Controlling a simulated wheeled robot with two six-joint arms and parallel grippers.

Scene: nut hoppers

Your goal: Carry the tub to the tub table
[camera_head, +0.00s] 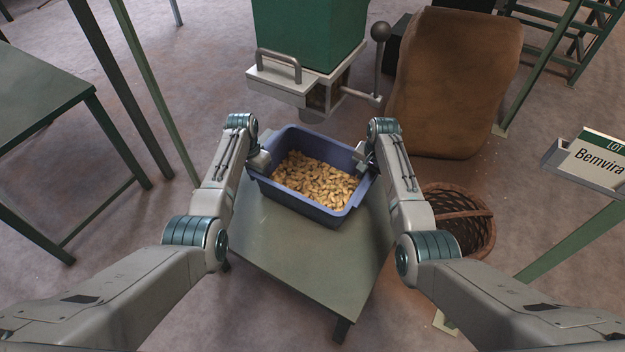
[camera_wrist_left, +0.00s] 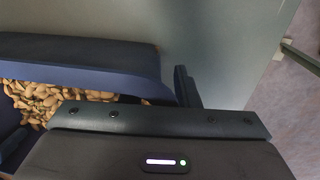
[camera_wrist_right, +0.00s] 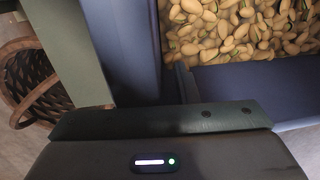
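The blue tub (camera_head: 318,208), full of pale nuts, stands over the back part of a small grey-green table (camera_head: 290,245). My left gripper (camera_head: 262,160) is at the tub's left end, and my right gripper (camera_head: 364,158) is at its right end. The wrist views show the tub's blue wall against each gripper, at the left (camera_wrist_left: 100,75) and at the right (camera_wrist_right: 135,45). Both grippers look shut on the wall, though the fingertips are mostly hidden. I cannot tell whether the tub's base touches the table.
A green hopper (camera_head: 310,30) with a grey outlet and lever hangs just behind the tub. A brown sack (camera_head: 455,85) and a wicker basket (camera_head: 460,220) stand at the right. A sign (camera_head: 595,165) reads "Benvira". Another green table (camera_head: 40,95) is at the left, with open floor between.

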